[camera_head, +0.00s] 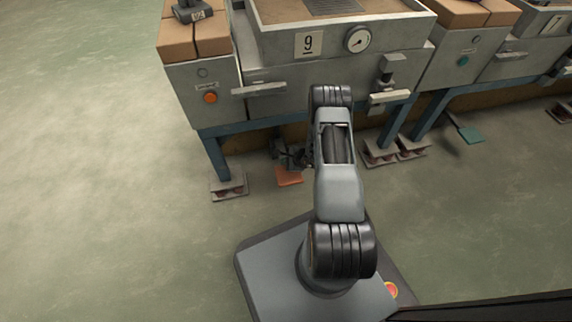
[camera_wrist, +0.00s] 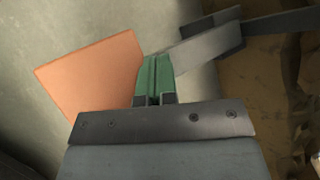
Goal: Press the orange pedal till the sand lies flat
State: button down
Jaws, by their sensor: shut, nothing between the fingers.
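The orange pedal (camera_head: 289,177) lies low by the floor under the front of the bench marked 9. It also shows in the wrist view as a flat orange plate (camera_wrist: 88,82), joined at its right to a grey metal bar (camera_wrist: 205,50). My gripper (camera_wrist: 154,68) has its green fingers shut together with nothing between them, beside the pedal's right edge where the bar begins. I cannot tell whether the fingertips touch it. In the head view my gripper (camera_head: 290,154) is small and partly hidden, just above the pedal. The sand (camera_head: 285,10) shows in the box at the top.
The sand box has a gauge (camera_head: 358,39) and a pale handle (camera_head: 258,89) on its front. An orange button (camera_head: 210,98) is on the left cabinet. A blue leg stands left of the pedal on a block (camera_head: 229,187). Another bench has a green pedal (camera_head: 470,135). Open floor (camera_head: 90,180) lies left.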

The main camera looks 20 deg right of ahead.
jog(key=shift+s+f, duration=0.2)
jog(key=shift+f, duration=1.65)
dwell(1.1)
jog(key=shift+s+a+f, duration=0.1)
jog(key=shift+s+f, duration=0.1)
jog(key=shift+f, duration=0.5)
dwell(0.5)
jog(key=shift+r, duration=0.15)
jog(key=shift+r+p, duration=1.85)
jog(key=shift+r, duration=0.65)
jog(key=shift+w+r, duration=0.2)
jog(key=shift+r, duration=0.2)
jog(key=shift+r, duration=0.1)
jog(key=shift+w+r+p, duration=0.15)
jog(key=shift+r+p, duration=0.7)
jog(key=shift+r, duration=0.4)
jog(key=shift+w+r+p, duration=0.1)
jog(key=shift+r+p, duration=0.75)
jog(key=shift+r, duration=0.35)
